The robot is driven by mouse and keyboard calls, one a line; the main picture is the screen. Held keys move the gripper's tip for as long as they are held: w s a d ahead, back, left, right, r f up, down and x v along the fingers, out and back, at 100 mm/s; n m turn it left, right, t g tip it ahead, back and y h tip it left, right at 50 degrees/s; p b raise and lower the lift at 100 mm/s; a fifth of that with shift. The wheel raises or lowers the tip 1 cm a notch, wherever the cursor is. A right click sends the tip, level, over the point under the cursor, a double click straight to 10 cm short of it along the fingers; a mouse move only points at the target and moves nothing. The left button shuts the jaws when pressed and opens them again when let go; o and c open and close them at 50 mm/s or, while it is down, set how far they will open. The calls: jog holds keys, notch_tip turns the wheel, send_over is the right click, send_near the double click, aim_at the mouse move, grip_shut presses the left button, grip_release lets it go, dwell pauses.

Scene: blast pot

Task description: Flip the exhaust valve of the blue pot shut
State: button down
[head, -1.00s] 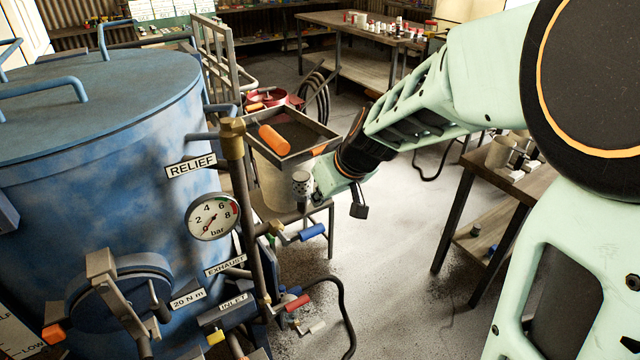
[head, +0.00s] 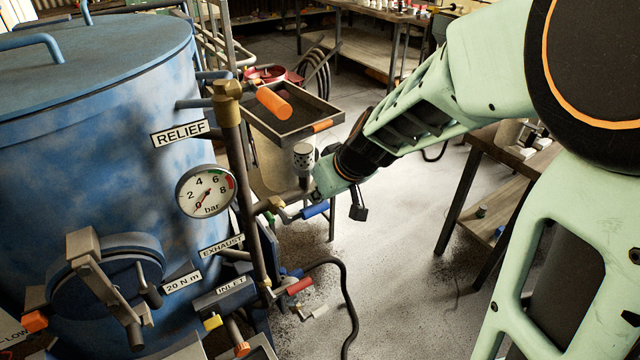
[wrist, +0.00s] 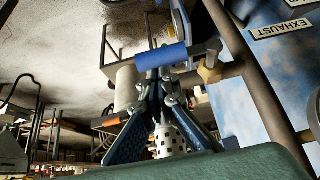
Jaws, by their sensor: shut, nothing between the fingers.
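The blue pot (head: 100,130) fills the left of the head view. Its exhaust valve has a brass body (head: 268,204) and a blue handle (head: 315,209) sticking out to the right. In the wrist view the blue handle (wrist: 160,57) lies across the picture just beyond my fingertips, beside the brass body (wrist: 210,70). My gripper (wrist: 158,80) is shut and empty, with its tips at or very near the handle; I cannot tell whether they touch. In the head view my wrist hides most of the fingers. The EXHAUST label (head: 222,246) is on the pot side.
A white perforated cylinder (head: 303,156) stands close to my fingers, above the handle. A tray (head: 290,118) is behind it. The gauge (head: 206,191), the vertical pipe (head: 235,170) and a red-handled valve (head: 299,286) are nearby. A workbench (head: 480,185) stands right; floor between is open.

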jog(key=shift+f+b, duration=0.15)
jog(key=shift+b, duration=0.25)
jog(key=shift+d+f+b, duration=0.1)
jog(key=shift+b, duration=0.4)
